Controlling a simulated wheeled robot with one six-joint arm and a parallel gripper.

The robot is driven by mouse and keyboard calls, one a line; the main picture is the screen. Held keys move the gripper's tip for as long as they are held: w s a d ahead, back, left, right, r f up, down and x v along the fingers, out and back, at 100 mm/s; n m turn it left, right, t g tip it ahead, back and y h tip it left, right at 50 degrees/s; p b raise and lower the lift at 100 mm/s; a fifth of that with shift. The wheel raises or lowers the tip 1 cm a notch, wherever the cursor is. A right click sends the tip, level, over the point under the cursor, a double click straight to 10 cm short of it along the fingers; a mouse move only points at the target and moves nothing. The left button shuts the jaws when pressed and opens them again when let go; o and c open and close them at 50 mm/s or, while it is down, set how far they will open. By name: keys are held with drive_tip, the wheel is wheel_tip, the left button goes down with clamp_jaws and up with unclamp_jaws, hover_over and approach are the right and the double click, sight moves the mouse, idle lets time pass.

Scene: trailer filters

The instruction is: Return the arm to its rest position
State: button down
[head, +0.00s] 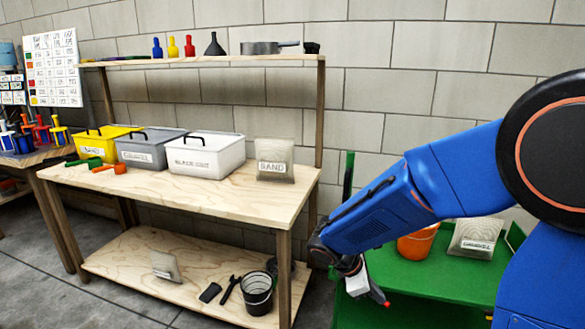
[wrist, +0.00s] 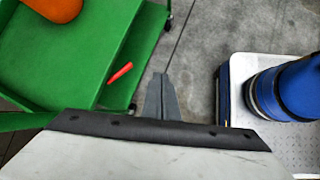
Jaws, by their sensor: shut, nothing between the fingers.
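My blue arm reaches from the right side of the head view, angled down to the left. My gripper (head: 376,294) hangs at its end, low in front of the green cart (head: 430,283). In the wrist view the gripper's grey fingers (wrist: 161,98) are together with nothing between them. They point toward the grey floor beside the cart's edge. The cart also fills the upper left of the wrist view (wrist: 75,75). A small red object (wrist: 120,73) lies on the cart near that edge, apart from the fingers.
The cart carries an orange bucket (head: 416,245) and a gravel bag (head: 474,240). A wooden workbench (head: 215,200) stands to the left with yellow, grey and white bins and a sand bag (head: 275,160). A black bucket (head: 257,292) stands on its lower shelf. Floor shows between bench and cart.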

drive_tip(key=s+d+r+m+t+y, duration=0.1)
drive_tip(key=s+d+r+m+y, duration=0.1)
drive_tip(key=s+r+m, duration=0.4)
drive_tip(key=s+d+r+m+t+y, duration=0.2)
drive_tip(key=s+r+m+y, duration=0.3)
drive_tip(key=s+m, duration=0.5)
drive_tip(key=s+d+r, duration=0.1)
drive_tip(key=s, duration=0.4)
drive_tip(key=shift+r+m+t, duration=0.25)
drive_tip(key=shift+m+t, duration=0.05)
drive_tip(key=shift+m, duration=0.1)
